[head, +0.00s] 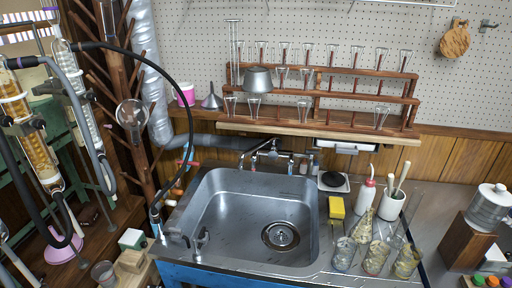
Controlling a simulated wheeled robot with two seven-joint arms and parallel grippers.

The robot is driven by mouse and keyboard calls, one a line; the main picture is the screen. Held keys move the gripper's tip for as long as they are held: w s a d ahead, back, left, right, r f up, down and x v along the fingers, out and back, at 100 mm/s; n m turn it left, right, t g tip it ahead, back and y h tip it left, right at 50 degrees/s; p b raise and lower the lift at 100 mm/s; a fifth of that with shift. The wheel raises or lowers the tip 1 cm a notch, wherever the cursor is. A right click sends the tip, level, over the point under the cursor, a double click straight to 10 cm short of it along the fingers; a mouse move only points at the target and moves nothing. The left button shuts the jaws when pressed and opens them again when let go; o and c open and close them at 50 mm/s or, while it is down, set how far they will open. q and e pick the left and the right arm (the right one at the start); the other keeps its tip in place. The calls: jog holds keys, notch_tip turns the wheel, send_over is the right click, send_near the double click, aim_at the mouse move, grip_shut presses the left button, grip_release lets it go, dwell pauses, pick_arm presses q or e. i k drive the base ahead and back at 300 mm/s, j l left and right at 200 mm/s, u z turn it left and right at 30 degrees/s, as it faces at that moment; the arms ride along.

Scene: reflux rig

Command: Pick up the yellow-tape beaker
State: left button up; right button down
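A group of clear glass beakers stands on the counter at the right of the sink in the head view. A left beaker (343,255), a middle beaker (375,258) and a right beaker (406,262) are at the front, with more glassware (361,231) behind them. Yellowish tints show on some of this glass, but I cannot tell which one carries yellow tape. Neither of my grippers is in view.
The steel sink (225,225) is empty. A yellow sponge (337,207), a wash bottle (364,192) and a white crock (391,205) stand close behind the beakers. A wooden block (466,243) is to the right. Hoses and glass columns crowd the left.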

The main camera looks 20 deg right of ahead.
aim_at(411, 255)
jog(key=z, duration=2.05)
